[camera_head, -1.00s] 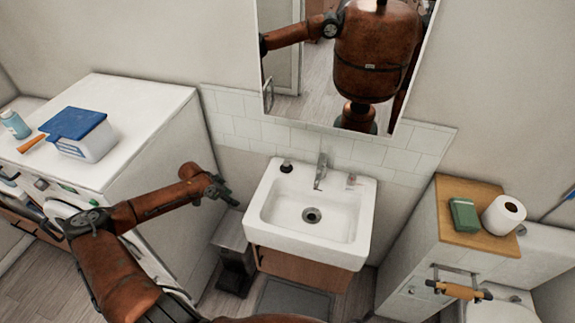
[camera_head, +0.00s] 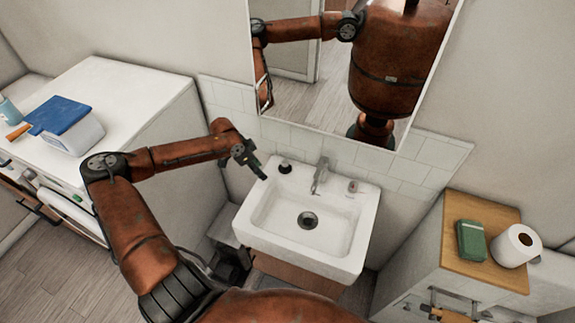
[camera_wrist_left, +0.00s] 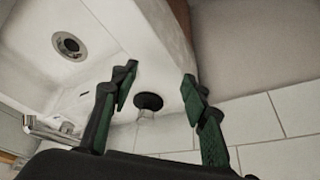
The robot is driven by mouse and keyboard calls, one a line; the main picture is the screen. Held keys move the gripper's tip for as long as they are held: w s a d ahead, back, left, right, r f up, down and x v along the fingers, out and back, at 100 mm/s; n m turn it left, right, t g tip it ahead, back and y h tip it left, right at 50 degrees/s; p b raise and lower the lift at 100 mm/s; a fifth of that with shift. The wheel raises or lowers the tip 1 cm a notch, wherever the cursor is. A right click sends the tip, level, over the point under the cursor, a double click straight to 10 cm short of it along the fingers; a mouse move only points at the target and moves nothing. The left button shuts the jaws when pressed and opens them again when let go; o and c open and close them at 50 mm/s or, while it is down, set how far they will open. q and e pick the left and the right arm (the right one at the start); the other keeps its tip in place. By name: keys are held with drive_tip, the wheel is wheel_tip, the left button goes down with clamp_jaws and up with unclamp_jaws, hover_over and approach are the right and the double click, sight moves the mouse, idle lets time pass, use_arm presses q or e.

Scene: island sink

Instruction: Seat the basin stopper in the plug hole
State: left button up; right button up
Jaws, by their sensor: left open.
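The basin stopper (camera_head: 284,166) is a small dark knob-like piece standing on the back left corner of the white sink (camera_head: 357,250). In the left wrist view the stopper (camera_wrist_left: 148,101) shows as a dark round top over a paler lower part, between and beyond the fingertips. The plug hole (camera_head: 308,220) is a metal ring with a dark centre in the basin floor; it also shows in the left wrist view (camera_wrist_left: 69,46). My left gripper (camera_head: 258,170) is open and empty, just left of the stopper and apart from it. My right gripper is out of view.
The tap (camera_head: 320,174) stands at the back middle of the sink, right of the stopper. A small item (camera_head: 352,186) sits on the back right rim. The mirror (camera_head: 340,60) hangs above. A wooden-topped cabinet (camera_head: 485,270) stands at the right.

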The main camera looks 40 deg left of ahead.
sight(283, 162)
use_arm(q)
drive_tip(key=w, duration=0.1)
drive_tip(key=w+d, duration=0.2)
drive_tip(key=w, duration=0.1)
drive_tip(key=shift+b, duration=0.35)
drive_tip(key=shift+w+d, duration=0.15)
drive_tip(key=shift+w, duration=0.15)
drive_tip(key=shift+w+d, duration=0.15)
drive_tip(key=shift+w, duration=0.1)
drive_tip(key=shift+w+d, duration=0.15)
drive_tip(key=shift+w, duration=0.1)
drive_tip(key=w, duration=0.1)
drive_tip(key=w+d, duration=0.1)
drive_tip(key=w, duration=0.1)
drive_tip(key=shift+w+d+b, duration=0.15)
drive_tip(key=shift+d+b, duration=0.2)
drive_tip(key=shift+b, duration=0.05)
drive_tip(key=shift+w+d+f, duration=0.15)
drive_tip(key=shift+w+f, duration=0.05)
drive_tip(key=shift+f, duration=0.35)
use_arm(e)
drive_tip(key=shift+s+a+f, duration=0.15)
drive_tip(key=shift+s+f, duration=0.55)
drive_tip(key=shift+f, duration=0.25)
use_arm(q)
clamp_jaws()
